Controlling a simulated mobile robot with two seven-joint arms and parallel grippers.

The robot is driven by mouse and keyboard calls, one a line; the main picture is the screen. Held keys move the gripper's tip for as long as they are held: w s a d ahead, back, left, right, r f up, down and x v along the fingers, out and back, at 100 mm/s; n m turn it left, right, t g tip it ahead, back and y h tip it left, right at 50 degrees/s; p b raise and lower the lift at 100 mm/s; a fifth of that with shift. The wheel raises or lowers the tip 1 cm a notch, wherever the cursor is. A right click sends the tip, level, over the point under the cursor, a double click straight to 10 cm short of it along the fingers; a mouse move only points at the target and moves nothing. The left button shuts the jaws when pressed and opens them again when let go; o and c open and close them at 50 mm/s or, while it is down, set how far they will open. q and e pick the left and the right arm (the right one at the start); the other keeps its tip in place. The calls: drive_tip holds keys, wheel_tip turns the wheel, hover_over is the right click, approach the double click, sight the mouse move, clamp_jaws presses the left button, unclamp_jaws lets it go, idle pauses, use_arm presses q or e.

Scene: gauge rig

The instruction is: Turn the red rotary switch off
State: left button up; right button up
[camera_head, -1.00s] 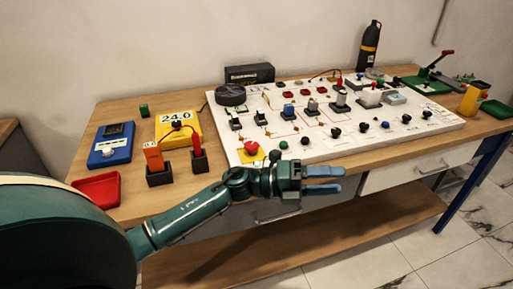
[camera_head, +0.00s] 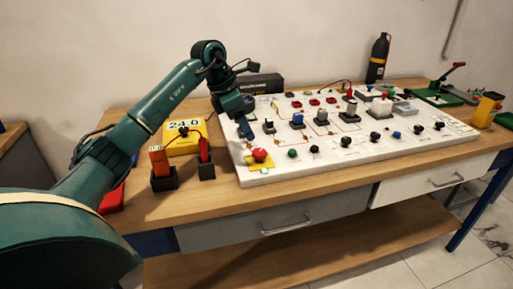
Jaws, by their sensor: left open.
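A round red knob (camera_head: 260,155) sits on a yellow plate at the front left corner of the white panel (camera_head: 330,152). Several small red parts, one of them here (camera_head: 314,102), sit further back on the panel. I cannot tell for sure which red part is the rotary switch. My left gripper (camera_head: 246,130) is open and points down over the panel's left end, just behind the red knob. It appears apart from the knob. The arm and gripper hide the panel's back left corner. My right gripper is not in view.
A yellow meter reading 24.0 (camera_head: 184,147) and orange and red probes in dark holders (camera_head: 206,170) stand left of the panel. Black, green and blue knobs line its front edge. A dark bottle (camera_head: 378,58) stands behind. The wooden table's front strip (camera_head: 300,190) is clear.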

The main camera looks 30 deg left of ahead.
sight(259, 151)
use_arm(q)
drive_tip(key=x, duration=0.8)
drive_tip(key=shift+w+d+f, duration=0.1)
drive_tip(key=shift+d+f, duration=0.05)
drive_tip(key=shift+f, duration=0.15)
drive_tip(key=c, duration=1)
